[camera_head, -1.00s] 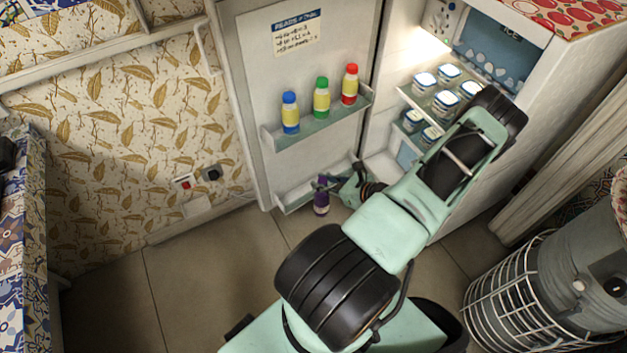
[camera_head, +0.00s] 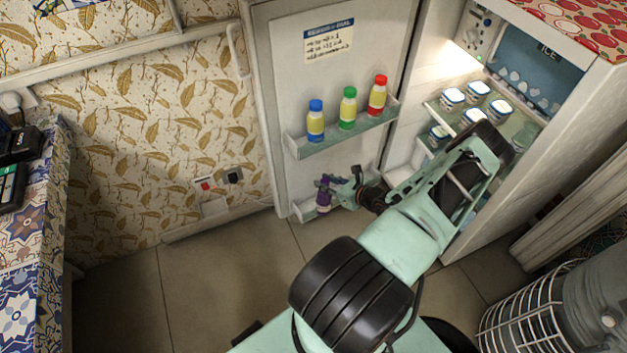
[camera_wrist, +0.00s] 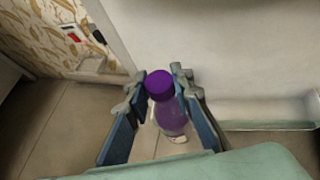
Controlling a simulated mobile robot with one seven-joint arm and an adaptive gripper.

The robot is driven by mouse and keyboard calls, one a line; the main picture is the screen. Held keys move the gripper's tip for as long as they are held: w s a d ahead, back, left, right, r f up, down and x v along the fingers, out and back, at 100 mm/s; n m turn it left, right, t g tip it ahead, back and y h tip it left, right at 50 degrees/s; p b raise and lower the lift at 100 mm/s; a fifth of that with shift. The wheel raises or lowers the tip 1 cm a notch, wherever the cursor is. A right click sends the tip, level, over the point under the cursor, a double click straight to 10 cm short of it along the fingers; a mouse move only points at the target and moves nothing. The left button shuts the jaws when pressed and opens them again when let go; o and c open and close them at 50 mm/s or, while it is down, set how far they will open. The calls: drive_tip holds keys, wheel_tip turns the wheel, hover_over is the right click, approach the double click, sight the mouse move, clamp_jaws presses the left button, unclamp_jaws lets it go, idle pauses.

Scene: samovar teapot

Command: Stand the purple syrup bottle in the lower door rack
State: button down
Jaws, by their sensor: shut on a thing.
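The purple syrup bottle (camera_head: 323,199) is upright, with a purple cap, in front of the fridge door's lower part. My gripper (camera_head: 330,182) is shut on it near its top. In the wrist view the bottle (camera_wrist: 172,118) sits between the two fingers (camera_wrist: 162,105). The lower door rack (camera_head: 300,211) is partly hidden behind the bottle and gripper. It also shows in the wrist view (camera_wrist: 268,112), right of the bottle. The bottle overlaps the rack in the head view; I cannot tell whether it is above it or in front.
The upper door rack (camera_head: 340,138) holds a blue-capped (camera_head: 316,122), a green-capped (camera_head: 348,108) and a red-capped bottle (camera_head: 377,95). The open fridge holds several jars (camera_head: 478,88). A wire-caged bin (camera_head: 570,310) stands at right. The floor (camera_head: 210,280) at left is clear.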

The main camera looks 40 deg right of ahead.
drive_tip(key=w+b, duration=0.1)
drive_tip(key=w, duration=0.7)
drive_tip(key=f+b, duration=0.1)
drive_tip(key=f, duration=0.1)
drive_tip(key=f+b, duration=0.1)
drive_tip(key=f, duration=0.1)
drive_tip(key=d+f+b, duration=0.1)
drive_tip(key=f, duration=0.2)
drive_tip(key=shift+b, duration=0.35)
drive_tip(key=shift+f, duration=0.2)
drive_tip(key=c, duration=1.7)
unclamp_jaws()
